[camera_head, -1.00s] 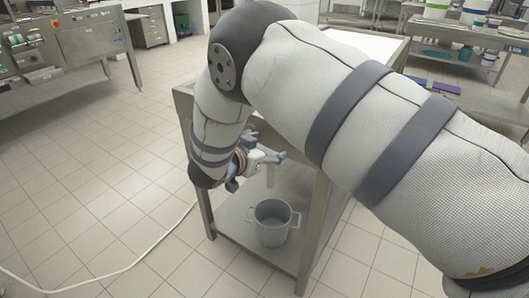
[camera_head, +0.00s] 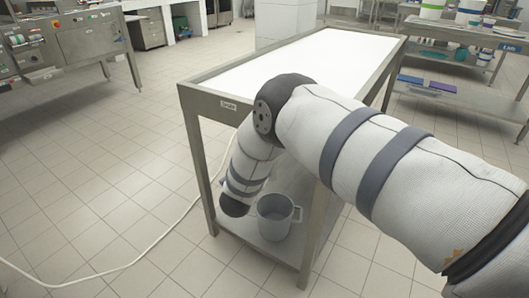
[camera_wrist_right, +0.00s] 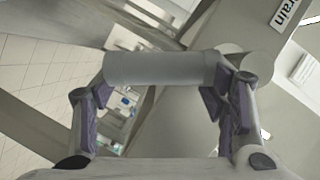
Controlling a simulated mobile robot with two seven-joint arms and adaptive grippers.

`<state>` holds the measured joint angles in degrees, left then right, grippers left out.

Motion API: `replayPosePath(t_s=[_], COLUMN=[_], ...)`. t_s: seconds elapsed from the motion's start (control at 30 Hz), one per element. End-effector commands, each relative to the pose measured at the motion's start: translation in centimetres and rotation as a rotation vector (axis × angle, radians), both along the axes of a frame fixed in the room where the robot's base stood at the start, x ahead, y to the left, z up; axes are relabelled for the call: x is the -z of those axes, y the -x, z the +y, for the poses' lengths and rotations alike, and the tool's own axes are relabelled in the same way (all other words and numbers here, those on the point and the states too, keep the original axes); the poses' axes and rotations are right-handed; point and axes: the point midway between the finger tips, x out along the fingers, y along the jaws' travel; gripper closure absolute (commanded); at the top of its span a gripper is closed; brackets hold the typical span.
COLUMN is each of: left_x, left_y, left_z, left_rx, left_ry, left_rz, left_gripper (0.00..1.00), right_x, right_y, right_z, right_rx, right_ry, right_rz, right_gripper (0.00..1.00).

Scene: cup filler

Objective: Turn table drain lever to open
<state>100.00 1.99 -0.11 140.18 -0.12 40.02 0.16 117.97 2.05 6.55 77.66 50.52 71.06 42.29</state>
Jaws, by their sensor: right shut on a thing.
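In the right wrist view, the grey drain lever (camera_wrist_right: 160,68) is a thick rounded bar lying across the picture. At its right end it meets the rounded drain fitting (camera_wrist_right: 250,65). My right gripper (camera_wrist_right: 160,88) is shut on the lever, with one finger at each end of the bar. The steel table (camera_head: 190,96) with a white top stands in the head view, with a small label on its front rim. My right arm bends down in front of its near side. The right gripper and lever are hidden in the head view. My left gripper is not in view.
A white hose (camera_head: 140,259) lies on the tiled floor. The floor left of the table is otherwise clear. Another steel table stands at the back right.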

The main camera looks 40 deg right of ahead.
Motion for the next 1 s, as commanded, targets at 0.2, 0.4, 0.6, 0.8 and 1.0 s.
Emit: replayPosePath(t_s=[0.2, 0.4, 0.6, 0.8, 1.0], left_x=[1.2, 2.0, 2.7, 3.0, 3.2], left_y=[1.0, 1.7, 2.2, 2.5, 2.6], left_z=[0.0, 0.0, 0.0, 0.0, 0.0], left_rx=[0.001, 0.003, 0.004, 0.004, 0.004], left_ry=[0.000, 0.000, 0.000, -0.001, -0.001], left_rz=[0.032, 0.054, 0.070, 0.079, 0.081], left_gripper=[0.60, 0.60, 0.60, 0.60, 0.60], right_x=[1.4, 1.8, 1.9, 1.8, 1.7], right_y=[-1.1, -2.1, -2.8, -3.3, -3.5], right_z=[0.5, 0.9, 1.2, 1.4, 1.5], right_rx=[0.001, 0.000, 0.000, -0.001, -0.001], right_ry=[-0.074, -0.131, -0.172, -0.196, -0.206], right_rz=[-0.172, -0.313, -0.413, -0.473, -0.498], right_gripper=[0.84, 0.84, 0.84, 0.84, 0.84])
